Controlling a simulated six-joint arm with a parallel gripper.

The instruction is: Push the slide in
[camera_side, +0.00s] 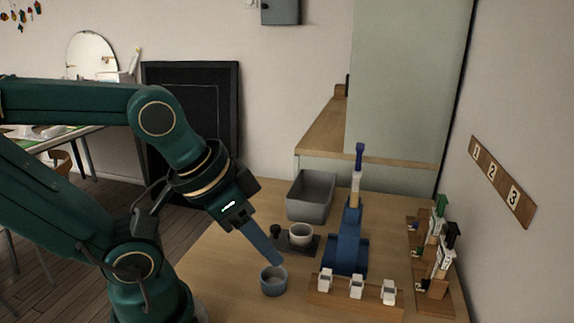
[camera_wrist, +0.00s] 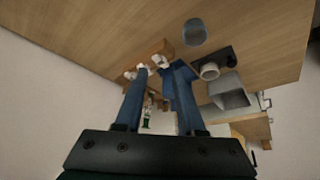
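A blue stand (camera_side: 347,245) rises from the table right of my gripper. It holds an upright pale piece (camera_side: 355,192) with a dark blue top (camera_side: 359,157). No part is clearly recognisable as the slide. My gripper (camera_side: 278,262) points down and right with its long blue fingers, apart from the stand, tips just above a blue-grey cup (camera_side: 273,281). In the wrist view my gripper (camera_wrist: 156,69) shows two separated fingers with nothing clearly held between them. That cup (camera_wrist: 194,33) shows beyond the tips.
A wooden strip (camera_side: 340,302) with white pieces (camera_side: 357,286) lies at the front. A grey bin (camera_side: 311,196) and a white cup (camera_side: 300,236) on a dark base stand behind. A rack with green- and black-topped items (camera_side: 440,240) is at right. Table left of the cup is clear.

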